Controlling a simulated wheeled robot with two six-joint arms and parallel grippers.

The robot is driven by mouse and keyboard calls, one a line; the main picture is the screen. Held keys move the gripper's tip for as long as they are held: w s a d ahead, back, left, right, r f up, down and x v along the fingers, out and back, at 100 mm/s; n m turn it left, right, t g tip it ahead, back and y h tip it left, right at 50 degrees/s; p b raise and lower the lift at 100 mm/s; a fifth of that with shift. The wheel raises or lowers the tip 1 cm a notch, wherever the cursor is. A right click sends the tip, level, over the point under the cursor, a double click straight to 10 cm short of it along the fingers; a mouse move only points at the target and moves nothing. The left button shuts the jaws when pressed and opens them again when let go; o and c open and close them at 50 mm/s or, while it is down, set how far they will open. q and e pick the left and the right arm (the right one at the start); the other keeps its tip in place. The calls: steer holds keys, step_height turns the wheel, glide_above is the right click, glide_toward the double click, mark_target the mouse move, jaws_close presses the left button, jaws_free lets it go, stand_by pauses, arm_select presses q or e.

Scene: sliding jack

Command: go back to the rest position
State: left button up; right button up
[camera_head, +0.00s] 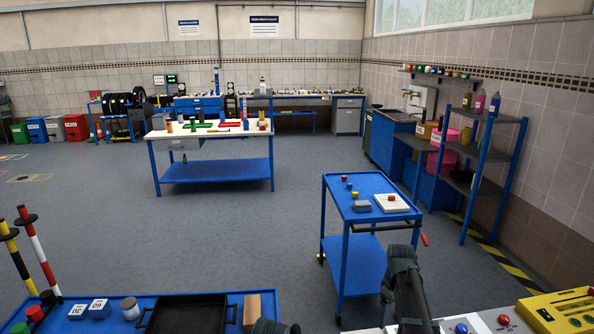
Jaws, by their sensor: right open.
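My right gripper (401,262) shows at the bottom right of the head view, dark grey, on my arm that reaches up from the lower edge. It is open, and I see nothing held in it. It appears in front of the near right corner of a blue cart (345,262); whether it touches the cart I cannot tell. A dark rounded part (270,326), which looks like my left gripper, just shows at the bottom edge; its jaws are hidden.
A blue bench with a black tray (186,314) fills the lower left. A white worktop with a yellow box (562,312) is at lower right. A white-topped table (205,132) stands farther back. A blue shelf rack (486,165) stands at right. The grey floor between is clear.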

steer(key=s+a+m+h, duration=0.1)
steer(key=s+a+m, duration=0.1)
steer(key=s+a, duration=2.1)
steer(key=shift+s+a, duration=0.25)
steer(key=shift+a, duration=0.5)
steer(key=shift+r, duration=0.1)
steer(key=shift+c, duration=0.3)
